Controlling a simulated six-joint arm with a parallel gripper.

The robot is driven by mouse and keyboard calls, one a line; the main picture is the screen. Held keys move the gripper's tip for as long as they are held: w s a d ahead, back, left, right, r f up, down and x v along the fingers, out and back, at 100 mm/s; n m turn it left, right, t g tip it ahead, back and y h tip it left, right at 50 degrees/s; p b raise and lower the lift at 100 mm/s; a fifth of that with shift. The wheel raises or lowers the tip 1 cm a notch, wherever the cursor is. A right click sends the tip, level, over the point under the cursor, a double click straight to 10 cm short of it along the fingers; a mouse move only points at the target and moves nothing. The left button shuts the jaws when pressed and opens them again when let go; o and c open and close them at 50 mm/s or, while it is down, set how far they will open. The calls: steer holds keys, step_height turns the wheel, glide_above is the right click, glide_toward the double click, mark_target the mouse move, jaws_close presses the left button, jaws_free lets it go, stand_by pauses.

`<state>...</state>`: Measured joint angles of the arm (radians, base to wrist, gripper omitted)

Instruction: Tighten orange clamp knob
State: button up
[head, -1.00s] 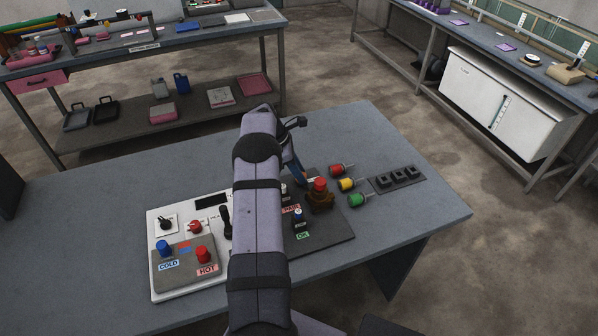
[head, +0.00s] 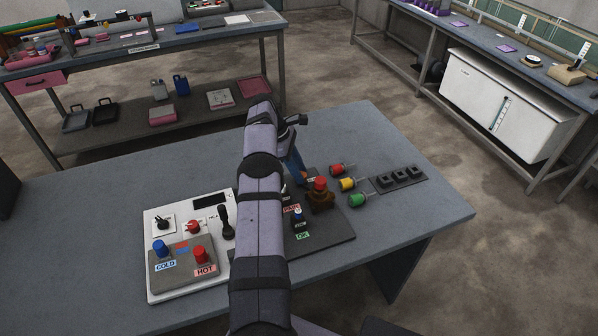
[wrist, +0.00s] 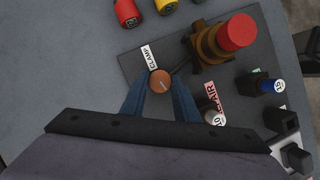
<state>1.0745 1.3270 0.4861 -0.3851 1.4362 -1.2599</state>
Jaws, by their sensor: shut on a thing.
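The orange clamp knob (wrist: 160,79) shows in the wrist view, round with a pale pointer line on its top. A white CLAMP label (wrist: 149,57) lies just beyond it on the dark panel (wrist: 133,64). My gripper (wrist: 161,88) has blue fingers shut on the knob, one on each side.
A red mushroom button (head: 320,184) on a brown base stands close right of my gripper. Red, yellow and green lamps (head: 347,184) lie beyond it. A white panel (head: 154,289) with COLD and HOT knobs is at left.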

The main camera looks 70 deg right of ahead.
steer(key=o, duration=1.1)
steer(key=shift+r+b, duration=0.3)
steer(key=shift+r, duration=0.25)
steer(key=shift+r+p, duration=1.4)
steer(key=shift+r, duration=3.1)
